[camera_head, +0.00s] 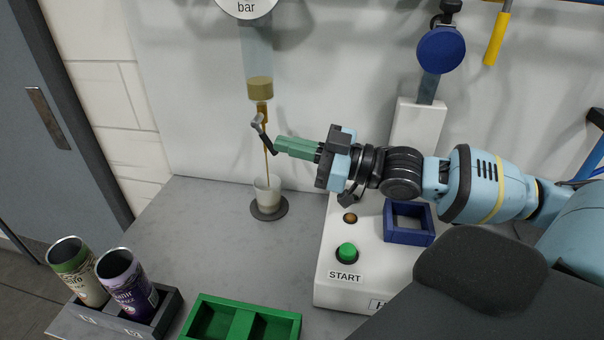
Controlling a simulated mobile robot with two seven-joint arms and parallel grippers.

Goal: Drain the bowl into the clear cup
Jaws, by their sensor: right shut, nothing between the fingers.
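The bowl is a clear upright vessel (257,56) on the wall, under a round gauge marked "bar". A little amber liquid (260,88) lies at its bottom. A valve with a lever (263,133) sits on the outlet below it. A thin amber stream (266,163) runs down from the outlet into the clear cup (267,190). The cup stands upright on a dark round pad (269,210); its liquid level is hard to tell. My right gripper (277,146) is shut and empty, its green fingertips at the lever's lower end. I cannot tell whether they touch. My left gripper is not in view.
A white machine with a green START button (347,252) and a blue square holder (409,237) stands right of the cup. Two printed cans (78,270) (126,285) sit in a dark rack at lower left. A green tray (243,318) lies in front. The counter between is clear.

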